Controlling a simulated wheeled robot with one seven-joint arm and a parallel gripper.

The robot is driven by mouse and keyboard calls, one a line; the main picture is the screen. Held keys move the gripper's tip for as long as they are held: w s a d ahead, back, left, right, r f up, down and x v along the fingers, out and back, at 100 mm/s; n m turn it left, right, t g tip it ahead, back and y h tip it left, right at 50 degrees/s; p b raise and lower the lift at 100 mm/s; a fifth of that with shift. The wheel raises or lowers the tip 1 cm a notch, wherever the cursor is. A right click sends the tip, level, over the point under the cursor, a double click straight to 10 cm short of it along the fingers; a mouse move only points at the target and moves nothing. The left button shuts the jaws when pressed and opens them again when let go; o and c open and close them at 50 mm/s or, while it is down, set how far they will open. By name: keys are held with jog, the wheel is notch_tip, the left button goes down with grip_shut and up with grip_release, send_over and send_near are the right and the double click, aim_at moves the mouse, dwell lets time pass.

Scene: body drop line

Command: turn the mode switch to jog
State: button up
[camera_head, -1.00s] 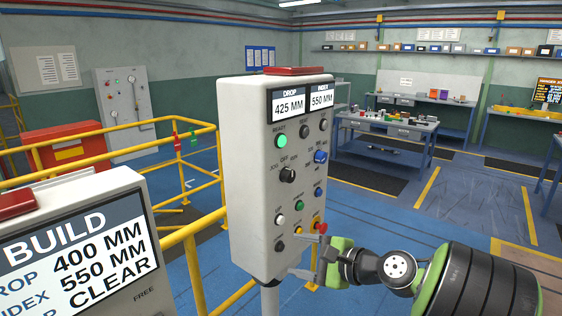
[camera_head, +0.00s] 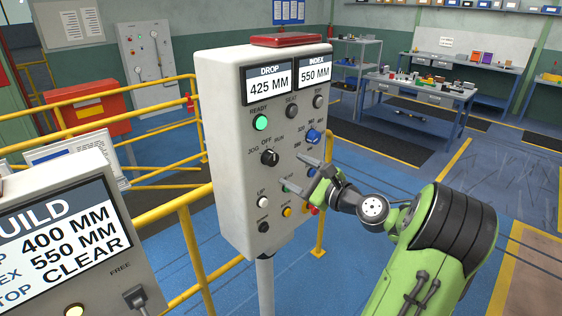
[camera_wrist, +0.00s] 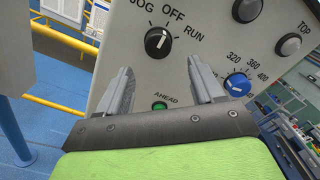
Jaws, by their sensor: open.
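The mode switch (camera_head: 270,158) is a black knob on the left of the grey control box (camera_head: 228,150), with JOG, OFF and RUN printed around it. In the wrist view the mode switch (camera_wrist: 158,42) shows a white mark pointing up, towards OFF. My gripper (camera_head: 292,171) is open and empty in front of the panel, below and right of the switch in the head view. In the wrist view my gripper's fingers (camera_wrist: 164,84) stand apart, with the switch ahead of them. No touch is visible.
A blue selector knob (camera_head: 313,136) sits to the right, near my gripper. A green READY lamp (camera_head: 261,123) is above the switch and a white UP button (camera_head: 264,201) below. A yellow rail (camera_head: 160,220) and the BUILD display box (camera_head: 60,230) stand to the left.

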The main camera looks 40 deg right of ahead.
aim_at(275, 161)
jog(key=w, duration=0.5)
jog(key=shift+w+a+r+p, duration=0.1)
jog(key=shift+a+r+p, duration=0.05)
jog(key=shift+a+p, duration=0.2)
jog(key=shift+w+d, duration=0.1)
jog(key=shift+w, duration=0.25)
jog(key=c, duration=1.1)
jog(key=shift+o, duration=0.2)
